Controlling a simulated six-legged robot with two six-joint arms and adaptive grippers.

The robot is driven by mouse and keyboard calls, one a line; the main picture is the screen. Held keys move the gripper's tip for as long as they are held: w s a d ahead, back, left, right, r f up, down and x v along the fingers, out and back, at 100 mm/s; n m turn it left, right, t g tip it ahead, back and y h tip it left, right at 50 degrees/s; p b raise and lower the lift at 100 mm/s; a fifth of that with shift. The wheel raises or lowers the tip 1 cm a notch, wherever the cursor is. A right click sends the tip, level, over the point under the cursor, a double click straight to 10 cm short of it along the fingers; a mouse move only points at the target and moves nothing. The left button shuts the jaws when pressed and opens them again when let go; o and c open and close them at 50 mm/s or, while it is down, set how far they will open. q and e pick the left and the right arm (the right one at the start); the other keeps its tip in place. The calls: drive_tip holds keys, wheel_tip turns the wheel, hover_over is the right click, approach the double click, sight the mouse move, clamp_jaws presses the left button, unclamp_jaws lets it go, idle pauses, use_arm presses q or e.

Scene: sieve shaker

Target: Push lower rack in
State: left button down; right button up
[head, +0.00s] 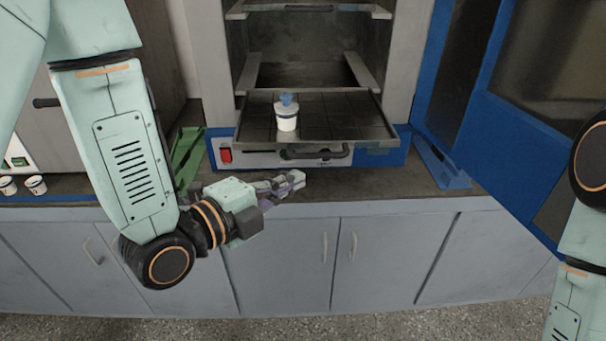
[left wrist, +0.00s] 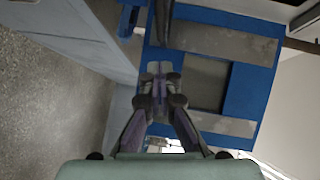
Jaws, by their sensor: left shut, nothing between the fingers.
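The lower rack (head: 350,118) is a dark, flat grid tray that sticks out of the open front of the machine (head: 213,60) in the head view. A small white cup with a blue top (head: 287,116) stands on it, left of its middle. My left gripper (head: 300,179) is shut and empty, in front of the machine's base and below the rack's front edge, apart from the rack as far as I can see. In the left wrist view the closed fingers (left wrist: 158,70) point toward a blue and grey surface. My right gripper is out of view.
The machine's blue door (head: 520,110) stands open on the right. A red switch (head: 226,155) and a dark handle (head: 315,152) are on the base. Green (head: 186,155) and blue (head: 440,165) brackets flank it. Two small cups (head: 36,184) stand far left. Grey cabinets (head: 280,265) lie below.

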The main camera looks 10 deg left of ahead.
sight(318, 157)
use_arm(q)
drive_tip(key=shift+w+d+f+b, duration=0.1)
drive_tip(key=shift+w+f+b, duration=0.1)
drive_tip(key=shift+w+b, duration=0.8)
drive_tip(key=shift+w+d+f+b, duration=0.1)
drive_tip(key=shift+w+f+b, duration=0.3)
drive_tip(key=shift+w, duration=0.9)
drive_tip(key=shift+w+d+f+b, duration=0.1)
drive_tip(key=shift+w+b, duration=0.85)
drive_tip(key=shift+w, duration=0.2)
drive_tip(key=shift+w+d, duration=0.1)
